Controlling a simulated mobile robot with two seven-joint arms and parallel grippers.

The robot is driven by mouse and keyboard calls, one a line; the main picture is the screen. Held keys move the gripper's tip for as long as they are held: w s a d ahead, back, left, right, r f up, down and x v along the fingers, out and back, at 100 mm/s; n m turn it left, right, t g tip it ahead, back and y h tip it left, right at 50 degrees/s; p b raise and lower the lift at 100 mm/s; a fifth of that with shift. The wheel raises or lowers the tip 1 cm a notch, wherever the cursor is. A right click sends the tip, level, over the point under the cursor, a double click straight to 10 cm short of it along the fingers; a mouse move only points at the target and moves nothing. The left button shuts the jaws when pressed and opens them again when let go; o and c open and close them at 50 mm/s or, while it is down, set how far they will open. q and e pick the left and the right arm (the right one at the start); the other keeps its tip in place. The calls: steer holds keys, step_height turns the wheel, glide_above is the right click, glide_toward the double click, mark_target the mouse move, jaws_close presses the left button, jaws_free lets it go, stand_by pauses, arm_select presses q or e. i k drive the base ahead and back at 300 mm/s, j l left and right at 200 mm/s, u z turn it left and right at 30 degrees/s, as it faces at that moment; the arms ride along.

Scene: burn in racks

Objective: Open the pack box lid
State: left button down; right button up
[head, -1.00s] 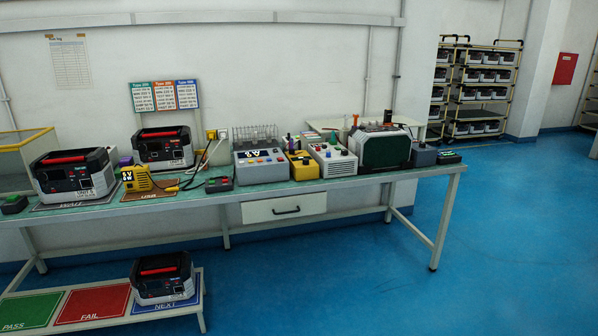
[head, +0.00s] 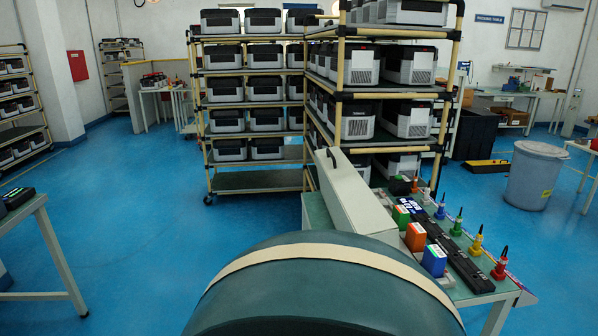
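I cannot pick out a pack box or its lid with certainty in the head view. A long pale grey case (head: 352,203) with a dark handle on its upper edge stands on the green-topped table (head: 318,208) just ahead, right of centre. I cannot tell whether this case is the pack box. The table's near side is hidden at the bottom of the picture. Neither of my grippers is in view.
Several coloured boxes, such as an orange one (head: 416,237), and dark strips (head: 466,265) lie on the table. A loaded rack (head: 447,105) stands close behind it. A grey bin (head: 533,175) stands at right. Blue floor (head: 150,215) is clear at left.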

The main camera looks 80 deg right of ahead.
mark_target(353, 207)
steer(key=z, duration=1.75)
